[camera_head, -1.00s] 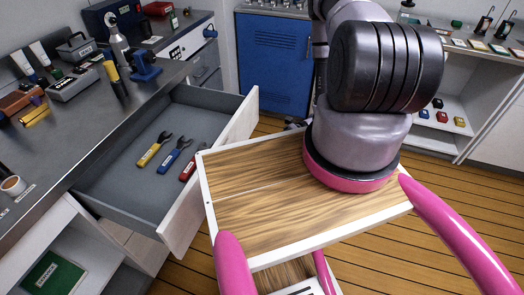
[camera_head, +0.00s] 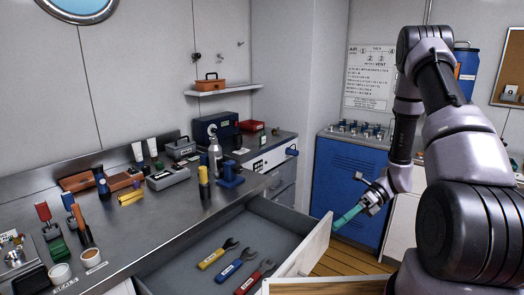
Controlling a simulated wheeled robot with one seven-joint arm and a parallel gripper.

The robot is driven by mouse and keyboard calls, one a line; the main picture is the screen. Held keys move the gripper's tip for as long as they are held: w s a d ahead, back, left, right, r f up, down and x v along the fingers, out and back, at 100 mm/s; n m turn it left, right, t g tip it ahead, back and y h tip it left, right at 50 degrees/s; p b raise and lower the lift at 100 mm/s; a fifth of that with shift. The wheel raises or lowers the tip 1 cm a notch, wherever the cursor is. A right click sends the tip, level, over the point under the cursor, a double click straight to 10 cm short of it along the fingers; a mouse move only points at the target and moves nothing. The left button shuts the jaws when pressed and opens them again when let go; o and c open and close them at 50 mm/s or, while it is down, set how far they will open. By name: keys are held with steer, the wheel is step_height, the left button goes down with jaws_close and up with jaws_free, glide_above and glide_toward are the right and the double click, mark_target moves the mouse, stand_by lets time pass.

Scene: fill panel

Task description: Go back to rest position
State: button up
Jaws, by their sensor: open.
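My arm rises on the right of the head view and bends over at the top. Its forearm hangs down, with my gripper (camera_head: 350,214) at its end. The gripper is open and points down and left, in front of the blue cabinet and near the drawer's right front corner as seen here. A teal, elongated part shows at its tip; whether this is a finger or something else is hard to tell.
An open grey drawer (camera_head: 178,273) holds yellow (camera_head: 217,254), blue (camera_head: 236,265) and red (camera_head: 254,278) wrenches. The workbench (camera_head: 150,225) is crowded with tools and cups. A blue cabinet (camera_head: 345,178) stands behind my gripper. A wooden tray (camera_head: 325,286) shows at the bottom edge.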

steer(key=s+r+n+t+h, duration=0.3)
steer(key=r+n, duration=0.4)
steer(key=r, duration=0.5)
steer(key=s+r+n+t+h, duration=0.3)
steer(key=r+n+t, duration=0.2)
steer(key=r, duration=0.8)
steer(key=s+d+r+n+t+h, duration=0.1)
steer(key=s+r+n+t+h, duration=0.2)
steer(key=r+n, duration=0.6)
step_height(320, 180, up, 4)
steer(key=shift+s+r+t+h, duration=0.15)
steer(key=shift+s+t+h, duration=0.25)
steer(key=shift+s, duration=0.15)
